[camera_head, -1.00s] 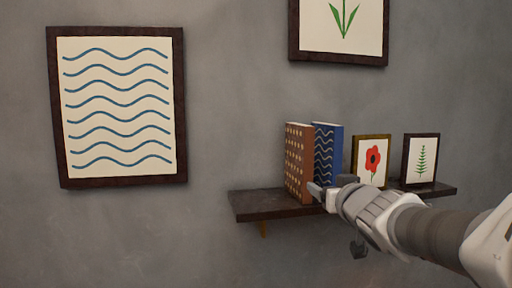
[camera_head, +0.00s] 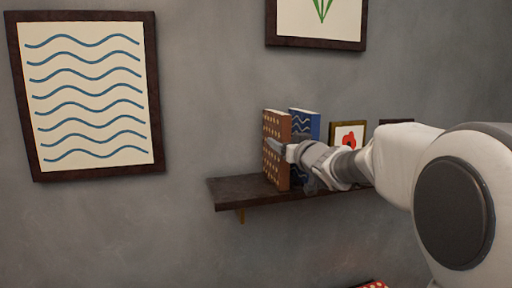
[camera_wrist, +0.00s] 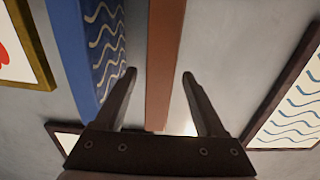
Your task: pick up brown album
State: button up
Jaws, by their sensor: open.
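The brown album (camera_head: 275,133), with pale dots on its cover, stands upright on the wall shelf (camera_head: 243,192), left of a blue album (camera_head: 305,124) with wave lines. My gripper (camera_head: 281,147) is in front of the brown album in the head view, and its fingers overlap the album's cover there. In the wrist view the open fingers (camera_wrist: 158,88) have the brown album's spine (camera_wrist: 164,60) in the gap between them. The blue album (camera_wrist: 82,50) lies outside the left finger. I cannot tell whether either finger touches the brown album.
A red flower picture (camera_head: 347,134) stands right of the albums, and another small dark frame (camera_head: 396,121) is partly hidden by my arm. A large wave picture (camera_head: 85,95) hangs at left. The shelf's left end is bare. A red dotted thing (camera_head: 374,285) shows at the bottom edge.

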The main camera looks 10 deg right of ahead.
aim_at(275, 137)
jog(key=shift+w+a+p, duration=0.2)
jog(key=shift+w+p, duration=0.1)
jog(key=shift+w, duration=0.8)
jog(key=shift+w+a+p, duration=0.25)
jog(key=shift+w, duration=0.9)
jog(key=shift+w+a+p, duration=0.2)
jog(key=shift+w+p, duration=0.1)
jog(key=shift+w, duration=0.8)
jog(key=shift+f, duration=0.1)
grip_shut()
